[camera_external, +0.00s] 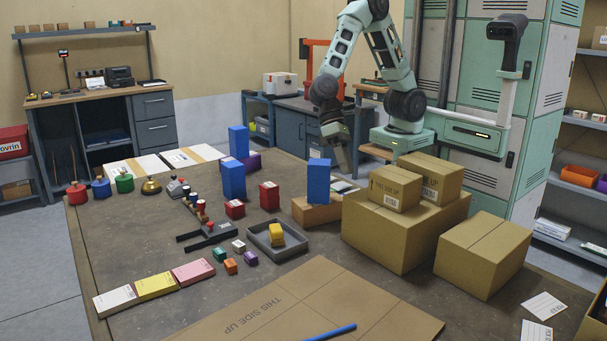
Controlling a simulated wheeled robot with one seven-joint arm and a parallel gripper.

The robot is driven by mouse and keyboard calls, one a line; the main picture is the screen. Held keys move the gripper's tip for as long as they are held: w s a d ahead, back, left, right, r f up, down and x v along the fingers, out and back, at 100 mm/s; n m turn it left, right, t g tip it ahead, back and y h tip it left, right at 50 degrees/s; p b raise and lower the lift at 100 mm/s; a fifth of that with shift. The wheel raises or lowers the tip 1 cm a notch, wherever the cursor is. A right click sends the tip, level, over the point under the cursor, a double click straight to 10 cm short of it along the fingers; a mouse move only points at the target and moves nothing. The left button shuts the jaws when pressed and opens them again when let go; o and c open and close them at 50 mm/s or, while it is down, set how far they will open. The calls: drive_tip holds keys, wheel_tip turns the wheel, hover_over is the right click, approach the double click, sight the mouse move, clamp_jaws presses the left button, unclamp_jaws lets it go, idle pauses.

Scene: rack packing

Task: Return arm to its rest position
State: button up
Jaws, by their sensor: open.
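My arm is a mint-green and black arm reaching in from the back, bent at a high elbow. My gripper (342,160) hangs from it, pointing down, above the back edge of the large work table (110,235). It is open, and I see nothing held in it. The fingertips are small and dark at this distance. The gripper is behind and a little right of a blue block (318,181) that stands on a brown box (313,212). I cannot tell the exact gap between them.
Cardboard boxes (380,235) stand right of the gripper, with smaller boxes (396,187) stacked on top. More blue blocks (238,142) stand to the left. A flat cardboard sheet (330,290) covers the front of the table.

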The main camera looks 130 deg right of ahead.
drive_tip(key=s+a+r+n+h, duration=0.1)
drive_tip(key=s+a+r+n, duration=0.15)
drive_tip(key=s+n, duration=0.35)
drive_tip(key=s+a+r+n+h, duration=0.1)
drive_tip(key=s+a+r+n, duration=0.15)
drive_tip(key=s, duration=0.55)
drive_tip(key=s+f+n+h, duration=0.1)
drive_tip(key=s+n, duration=0.2)
drive_tip(key=s, duration=0.1)
drive_tip(key=s+d+f+n+h+b, duration=0.1)
drive_tip(key=s+n, duration=0.2)
drive_tip(key=s, duration=0.1)
drive_tip(key=s+d+f+n+h, duration=0.1)
drive_tip(key=s+f+n, duration=0.1)
drive_tip(key=s+n, duration=0.1)
drive_tip(key=shift+s+d+n+g+b, duration=0.15)
drive_tip(key=shift+s+n+g+b, duration=0.2)
drive_tip(key=shift+s, duration=0.55)
drive_tip(key=shift+s+d+h, duration=0.1)
drive_tip(key=shift+s+h, duration=0.1)
drive_tip(key=shift+h, duration=0.1)
